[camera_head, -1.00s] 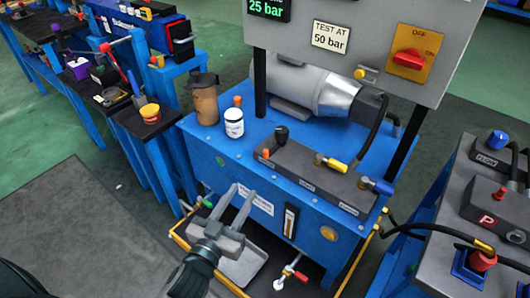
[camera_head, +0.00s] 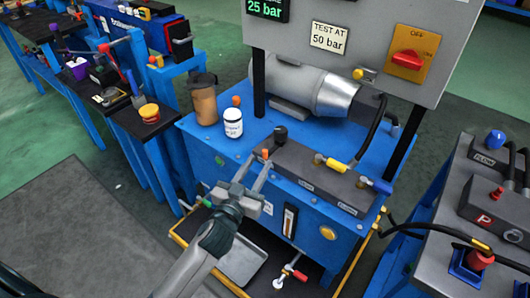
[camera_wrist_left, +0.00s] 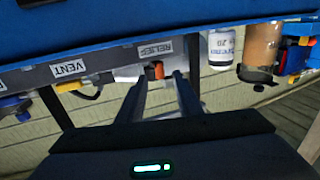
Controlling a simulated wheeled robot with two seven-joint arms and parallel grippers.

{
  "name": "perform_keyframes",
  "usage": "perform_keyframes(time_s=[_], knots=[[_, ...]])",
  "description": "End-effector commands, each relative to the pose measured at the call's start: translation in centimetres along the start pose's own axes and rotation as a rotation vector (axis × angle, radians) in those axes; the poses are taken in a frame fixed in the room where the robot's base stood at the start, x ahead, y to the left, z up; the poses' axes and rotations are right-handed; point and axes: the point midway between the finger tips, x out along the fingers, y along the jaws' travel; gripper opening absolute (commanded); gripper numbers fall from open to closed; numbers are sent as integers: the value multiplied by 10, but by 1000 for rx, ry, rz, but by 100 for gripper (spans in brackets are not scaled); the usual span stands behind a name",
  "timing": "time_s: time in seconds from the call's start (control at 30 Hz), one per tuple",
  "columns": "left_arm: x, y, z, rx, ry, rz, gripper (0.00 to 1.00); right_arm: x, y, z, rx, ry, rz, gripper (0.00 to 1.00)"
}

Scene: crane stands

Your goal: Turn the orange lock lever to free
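The small orange lock lever (camera_head: 265,154) sits at the left end of the dark valve block (camera_head: 318,176) on the blue power unit. In the left wrist view the orange lever (camera_wrist_left: 155,70) shows between and just beyond the fingertips, beside the upside-down RELIEF label. My left gripper (camera_head: 257,162) is open, with its two fingers apart at the front left of the block. I cannot tell whether a finger touches the lever. My right gripper is not in view.
A white bottle (camera_head: 233,123) stands on the unit just behind the gripper, with an amber canister (camera_head: 203,102) to its left. A black knob (camera_head: 281,135), a yellow valve handle (camera_head: 336,165) and a blue one (camera_head: 377,185) are on the block. A grey panel (camera_head: 375,40) hangs above.

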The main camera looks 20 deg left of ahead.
Motion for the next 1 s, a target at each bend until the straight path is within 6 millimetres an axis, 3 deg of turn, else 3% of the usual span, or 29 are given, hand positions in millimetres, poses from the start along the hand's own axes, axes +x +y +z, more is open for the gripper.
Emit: perform_keyframes(time_s=[0.2,0.4,0.83,0.97,1.0], knots=[[35,0,-1,2,2,0,32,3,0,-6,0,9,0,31],[54,0,0,0,0,1,32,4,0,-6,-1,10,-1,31],[60,0,0,0,0,0,32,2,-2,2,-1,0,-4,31],[60,0,0,0,0,0,1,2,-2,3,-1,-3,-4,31],[59,0,0,0,0,0,0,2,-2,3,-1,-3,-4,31]])
